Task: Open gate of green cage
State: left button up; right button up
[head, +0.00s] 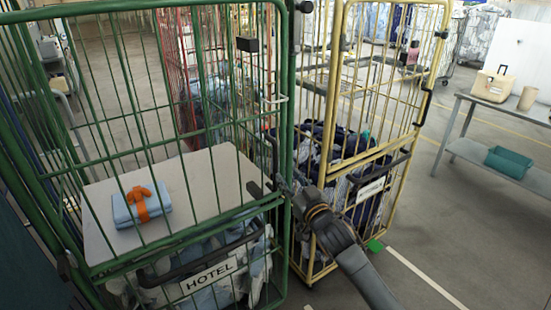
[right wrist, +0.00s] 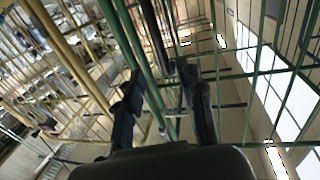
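The green cage (head: 290,100) fills the left of the head view, its barred gate facing me with a "HOTEL" label (head: 209,277) low on it. A dark upright handle (head: 274,150) is at the gate's right side, near the corner post. The gate appears shut. My right gripper (head: 268,186) is at this handle's lower end. In the right wrist view its two fingers (right wrist: 163,108) are apart, with green bars and a dark bar (right wrist: 155,38) ahead between them. Contact cannot be told. My left gripper is not in view.
A yellow cage (head: 431,60) with dark laundry stands close right of the green cage. Inside the green cage, a white board (head: 200,175) carries a folded blue cloth (head: 140,205) with an orange strap. A grey table (head: 465,108) stands far right. Floor is free at front right.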

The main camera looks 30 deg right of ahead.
aim_at(277, 162)
jog(key=w, duration=0.3)
jog(key=w+p, duration=0.1)
jog(key=w, duration=0.3)
jog(key=w+d+p, duration=0.1)
jog(key=w, duration=0.2)
jog(key=shift+w+d, duration=0.1)
jog(key=shift+w, duration=0.25)
grip_shut()
